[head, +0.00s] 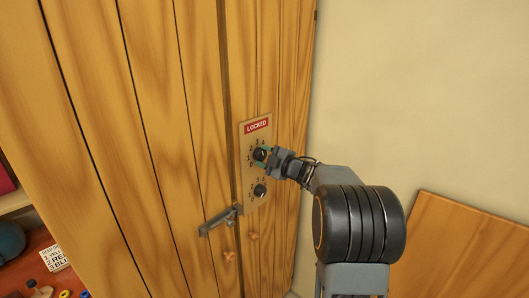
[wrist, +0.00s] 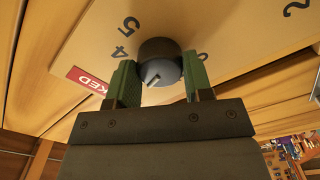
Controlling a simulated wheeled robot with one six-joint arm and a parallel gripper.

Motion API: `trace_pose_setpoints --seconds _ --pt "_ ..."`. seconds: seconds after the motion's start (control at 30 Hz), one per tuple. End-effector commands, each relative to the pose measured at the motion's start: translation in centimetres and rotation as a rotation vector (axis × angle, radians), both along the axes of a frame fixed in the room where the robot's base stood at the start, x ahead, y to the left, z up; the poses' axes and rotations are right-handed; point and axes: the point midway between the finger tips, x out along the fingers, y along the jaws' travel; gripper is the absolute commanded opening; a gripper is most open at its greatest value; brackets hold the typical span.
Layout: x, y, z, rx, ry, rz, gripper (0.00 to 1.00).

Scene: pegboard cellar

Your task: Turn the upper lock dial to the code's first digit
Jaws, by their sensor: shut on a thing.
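The upper lock dial (head: 260,154) is a round black knob on a pale plate (head: 245,158) on the wooden door. My gripper (head: 269,157) reaches it from the right. In the wrist view, my gripper's green fingers (wrist: 160,82) are shut on the upper dial (wrist: 158,52), one on each side. A pale pointer mark shows on the knob's face, near its lower edge in that view. Digits 5 and 4 show left of the knob and a 2 at upper right; another digit is partly hidden by the right finger. The lower dial (head: 260,190) is untouched by my gripper.
A red LOCKED sign (head: 257,126) tops the plate. A metal latch (head: 219,219) sits lower left on the door. A white card (head: 55,257) with numbered lines, partly legible, stands on a red-brown surface at lower left. A wooden panel (head: 465,250) leans at right.

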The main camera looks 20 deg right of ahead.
Motion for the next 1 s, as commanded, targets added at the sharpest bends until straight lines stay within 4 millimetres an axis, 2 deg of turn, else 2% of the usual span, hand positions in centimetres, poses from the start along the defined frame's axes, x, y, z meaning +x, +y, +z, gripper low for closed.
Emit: trace_pose_setpoints --seconds 0.4,1.0 --pt "0.01 0.01 0.09 0.201 0.093 0.001 0.23" --pt "0.01 0.01 -0.05 0.246 0.113 0.001 0.23"
